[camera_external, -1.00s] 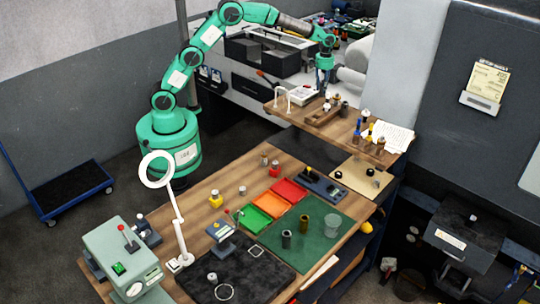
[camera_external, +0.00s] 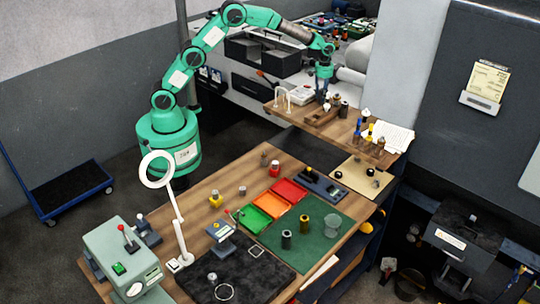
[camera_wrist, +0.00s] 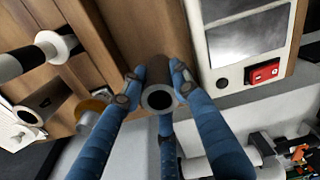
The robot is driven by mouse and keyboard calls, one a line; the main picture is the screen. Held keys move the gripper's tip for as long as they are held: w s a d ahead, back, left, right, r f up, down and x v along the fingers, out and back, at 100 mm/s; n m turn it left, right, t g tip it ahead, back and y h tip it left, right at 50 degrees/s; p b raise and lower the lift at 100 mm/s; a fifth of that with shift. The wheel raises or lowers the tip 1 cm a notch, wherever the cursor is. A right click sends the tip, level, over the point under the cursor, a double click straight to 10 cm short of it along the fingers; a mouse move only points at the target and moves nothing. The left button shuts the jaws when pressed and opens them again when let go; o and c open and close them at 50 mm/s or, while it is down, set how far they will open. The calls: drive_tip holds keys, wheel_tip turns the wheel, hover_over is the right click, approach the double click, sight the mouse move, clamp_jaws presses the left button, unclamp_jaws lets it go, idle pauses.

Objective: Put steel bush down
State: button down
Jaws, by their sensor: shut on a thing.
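The steel bush (camera_wrist: 158,98) is a grey cylinder with a dark bore, seen end-on in the wrist view. My gripper (camera_wrist: 158,88) is shut on it, with blue fingers around its sides. In the external view my gripper (camera_external: 321,99) is low over the raised wooden shelf (camera_external: 352,129), beside a brown wooden block (camera_external: 322,116). The bush is too small to make out in the external view. I cannot tell whether it touches the shelf.
A white device with a red switch (camera_wrist: 264,73) is close on the right in the wrist view. Another hollow grey cylinder (camera_wrist: 48,97) and a brass-coloured part (camera_wrist: 94,112) are on the left. Screwdrivers and papers (camera_external: 395,137) occupy the shelf's right end.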

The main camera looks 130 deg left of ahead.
idle(0.3)
drive_tip(key=c, duration=1.3)
unclamp_jaws()
drive_tip(key=shift+f, duration=0.1)
drive_tip(key=shift+c, duration=0.2)
wheel_tip(320, 180, up, 12)
drive_tip(key=b, duration=0.1)
